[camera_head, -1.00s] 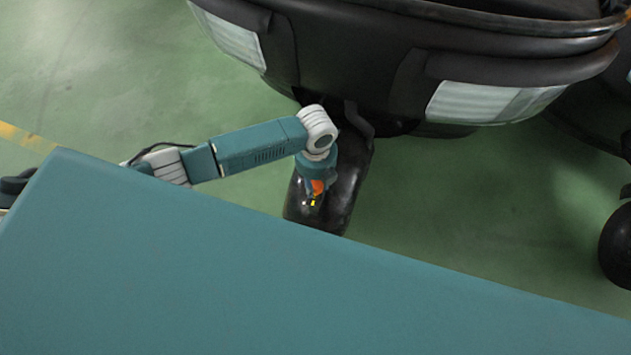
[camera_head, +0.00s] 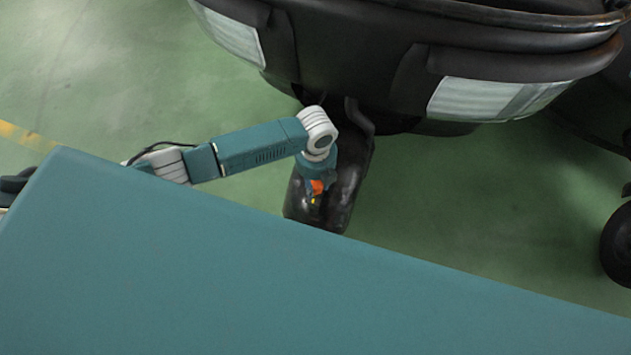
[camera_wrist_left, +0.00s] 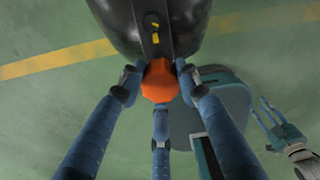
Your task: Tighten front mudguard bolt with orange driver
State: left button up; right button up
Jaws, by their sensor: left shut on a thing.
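The orange driver (camera_wrist_left: 160,80) is held between the fingers of my left gripper (camera_wrist_left: 160,84). Its orange end faces the left wrist camera, and its far end points toward a yellow part (camera_wrist_left: 154,27) on the black front mudguard (camera_wrist_left: 188,22); contact there cannot be made out. In the head view the left gripper (camera_head: 318,188) is over the mudguard (camera_head: 348,180), with a little orange of the driver (camera_head: 317,186) showing. The bolt itself is too small to tell apart.
The rickshaw's black front body (camera_head: 350,50) with pale lamp panels (camera_head: 495,98) overhangs just behind the mudguard. A dark wheel (camera_head: 618,245) stands at the right edge. Green floor with a yellow line (camera_wrist_left: 60,60) is clear to both sides.

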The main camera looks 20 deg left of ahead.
pick_arm(q)
jog(key=shift+f, duration=0.4)
